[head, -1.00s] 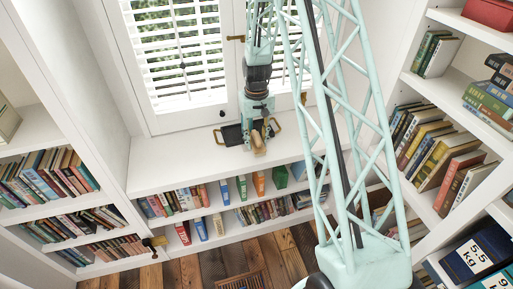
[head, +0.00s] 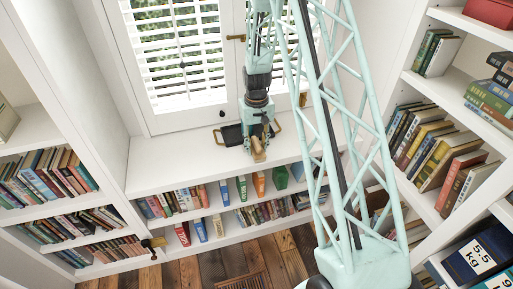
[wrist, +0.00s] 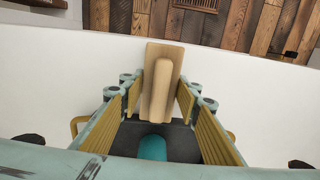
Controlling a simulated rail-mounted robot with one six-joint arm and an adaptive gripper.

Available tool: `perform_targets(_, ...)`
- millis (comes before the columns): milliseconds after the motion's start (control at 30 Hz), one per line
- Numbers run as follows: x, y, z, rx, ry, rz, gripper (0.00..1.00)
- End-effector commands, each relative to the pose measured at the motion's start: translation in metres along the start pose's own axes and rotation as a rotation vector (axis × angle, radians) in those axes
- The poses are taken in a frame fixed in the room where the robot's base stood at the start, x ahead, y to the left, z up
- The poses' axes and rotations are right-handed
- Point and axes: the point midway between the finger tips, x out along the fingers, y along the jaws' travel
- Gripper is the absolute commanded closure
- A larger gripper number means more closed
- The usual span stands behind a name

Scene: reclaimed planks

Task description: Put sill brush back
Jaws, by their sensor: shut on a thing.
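The sill brush (wrist: 163,80) is a pale wooden block with a raised rounded handle. It is between the fingers of my gripper (wrist: 158,98), which is shut on it. In the head view the brush (head: 259,151) shows just below my gripper (head: 257,141), at the front of the white window sill (head: 170,160). A dark tray (head: 231,135) with yellow-brown handles lies on the sill behind the brush, partly hidden by my gripper. In the wrist view the tray (wrist: 183,143) shows under the fingers. I cannot tell whether the brush touches the sill.
A teal rounded thing (wrist: 152,148) shows between the fingers, over the tray. Shuttered windows (head: 180,55) stand behind the sill. Bookshelves flank it, and books fill shelves below its front edge. The left part of the sill is clear. A brass clamp-like thing (head: 153,243) is at lower left.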

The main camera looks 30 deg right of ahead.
Motion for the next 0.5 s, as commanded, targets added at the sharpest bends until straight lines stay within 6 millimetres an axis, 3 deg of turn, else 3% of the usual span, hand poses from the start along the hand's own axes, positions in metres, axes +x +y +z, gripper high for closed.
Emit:
perform_targets(167, 0.0033, 0.0000, 0.0000, 0.000, 0.000, 0.000, 0.83)
perform_targets(200, 0.0033, 0.0000, 0.0001, 0.000, 0.000, 0.000, 0.68)
perform_targets(333, 0.0029, 0.0000, 0.0001, 0.000, 0.000, 0.000, 0.56)
perform_targets(500, 0.0029, 0.0000, 0.0001, 0.000, 0.000, 0.000, 0.56)
